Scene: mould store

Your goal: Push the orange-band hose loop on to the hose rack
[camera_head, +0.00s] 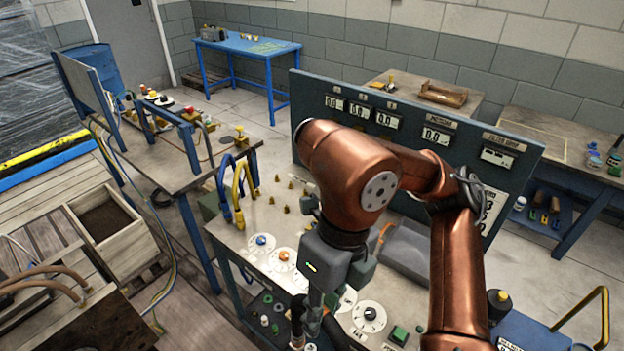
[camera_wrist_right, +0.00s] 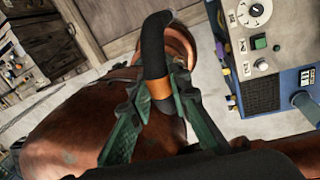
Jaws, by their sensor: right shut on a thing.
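My right gripper (camera_head: 312,318) points down over the front of the grey console, below my copper arm. In the right wrist view its two green fingers (camera_wrist_right: 160,98) are closed on either side of a thick black hose loop (camera_wrist_right: 153,45). An orange band (camera_wrist_right: 159,88) goes round the hose between the fingers. In the head view my gripper and arm hide most of the loop. I cannot make out the hose rack for certain in either view. My left gripper is not in view.
The console top (camera_head: 262,212) carries dials, knobs and small brass pegs. A blue arched loop (camera_head: 222,190) and a yellow one (camera_head: 237,190) stand at its left end. An upright meter panel (camera_head: 400,125) stands behind. A wooden box (camera_head: 105,225) is at left.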

